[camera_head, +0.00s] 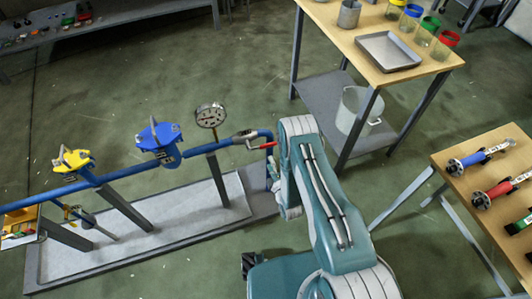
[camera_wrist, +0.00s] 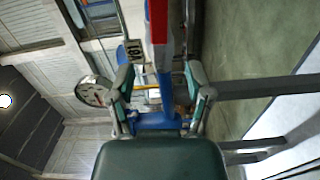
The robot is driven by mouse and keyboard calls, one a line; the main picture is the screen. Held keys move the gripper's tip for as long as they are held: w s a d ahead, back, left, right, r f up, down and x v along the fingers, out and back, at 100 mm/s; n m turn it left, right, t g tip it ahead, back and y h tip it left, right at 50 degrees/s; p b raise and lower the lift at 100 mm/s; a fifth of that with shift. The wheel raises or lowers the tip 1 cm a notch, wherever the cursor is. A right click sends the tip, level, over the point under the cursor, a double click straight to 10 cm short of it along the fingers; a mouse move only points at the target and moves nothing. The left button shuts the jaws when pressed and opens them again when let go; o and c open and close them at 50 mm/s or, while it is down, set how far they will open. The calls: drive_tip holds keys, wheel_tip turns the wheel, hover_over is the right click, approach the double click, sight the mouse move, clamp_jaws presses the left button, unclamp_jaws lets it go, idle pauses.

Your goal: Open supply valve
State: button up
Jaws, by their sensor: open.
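A blue pipe (camera_head: 112,174) runs along a stand in the head view. Near its right end sits a small grey valve (camera_head: 243,136) with a red lever handle (camera_head: 262,146). In the wrist view a red handle (camera_wrist: 160,22) stands at the top centre, beside a small label tag (camera_wrist: 134,50). My gripper (camera_wrist: 158,82) is open, its two fingers on either side of the blue pipework (camera_wrist: 155,122) below that handle. Nothing is visibly clamped. Whether a finger touches the pipe is unclear. In the head view my arm hides most of the gripper.
A round gauge (camera_head: 210,116) rises from the pipe, and shows left of my gripper in the wrist view (camera_wrist: 93,90). A blue valve (camera_head: 158,138) and a yellow valve (camera_head: 73,160) are farther left. Tables (camera_head: 425,62) with containers and tools stand at right. Open floor lies behind the pipe.

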drive_tip(key=shift+v, duration=1.55)
drive_tip(key=shift+a, duration=0.1)
drive_tip(key=w+d+r+m+g+h, duration=0.15)
drive_tip(key=w+r, duration=0.25)
drive_tip(key=r, duration=0.4)
drive_tip(key=w+r+m+g, duration=0.1)
drive_tip(key=w+r+m, duration=0.25)
drive_tip(key=r, duration=0.45)
drive_tip(key=w+d+r+m+g+h, duration=0.1)
drive_tip(key=w+r, duration=0.3)
drive_tip(key=r, duration=0.3)
wheel_tip(320, 180, up, 11)
drive_tip(key=s+d+m+g+h, duration=0.1)
drive_tip(key=s+d+m+g, duration=0.1)
drive_tip(key=s+m, duration=0.15)
drive_tip(key=s+d+r+m+g+h, duration=0.1)
drive_tip(key=s+d+r+m, duration=0.15)
drive_tip(key=s+r, duration=0.3)
drive_tip(key=s+d+r+m+g, duration=0.1)
drive_tip(key=s+r+m+g, duration=0.15)
drive_tip(key=s+r, duration=0.3)
drive_tip(key=s+r+m+g, duration=0.2)
drive_tip(key=s+r+m, duration=0.2)
drive_tip(key=s, duration=1.7)
drive_tip(key=shift+s+d+m+g, duration=0.25)
drive_tip(key=shift+m+g, duration=0.15)
drive_tip(key=shift+m, duration=0.55)
drive_tip(key=shift+r+h, duration=0.1)
drive_tip(key=shift+h, duration=0.15)
